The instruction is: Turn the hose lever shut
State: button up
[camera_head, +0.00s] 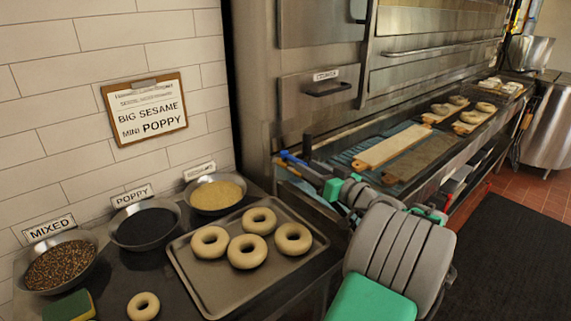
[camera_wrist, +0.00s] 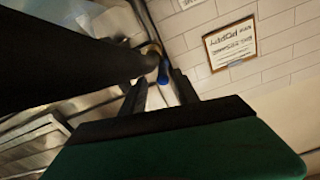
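The blue hose lever (camera_wrist: 163,71) shows in the wrist view beside a brass-coloured fitting (camera_wrist: 151,49) on a pipe. My gripper (camera_wrist: 160,79) is open, its two dark fingers apart. The lever appears in the gap at or just beyond the fingertips; I cannot tell whether they touch it. In the head view, a blue piece (camera_head: 291,157), apparently the lever, shows at the oven's left front, near the end of my arm. My arm hides part of this area, and the fingers are hard to make out there.
A tray (camera_head: 205,292) with several bagels and the bowls of mixed (camera_head: 60,267), poppy (camera_head: 145,225) and pale seeds (camera_head: 216,194) stand left of my arm. Boards (camera_head: 392,147) lie along the oven front. A thick black shape (camera_wrist: 70,60) fills the wrist view's upper left.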

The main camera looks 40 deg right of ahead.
aim_at(290, 158)
jog(key=w, duration=0.5)
jog(key=w+p, duration=0.1)
jog(key=w, duration=0.2)
jog(key=shift+a, duration=0.35)
grip_shut()
dwell(0.9)
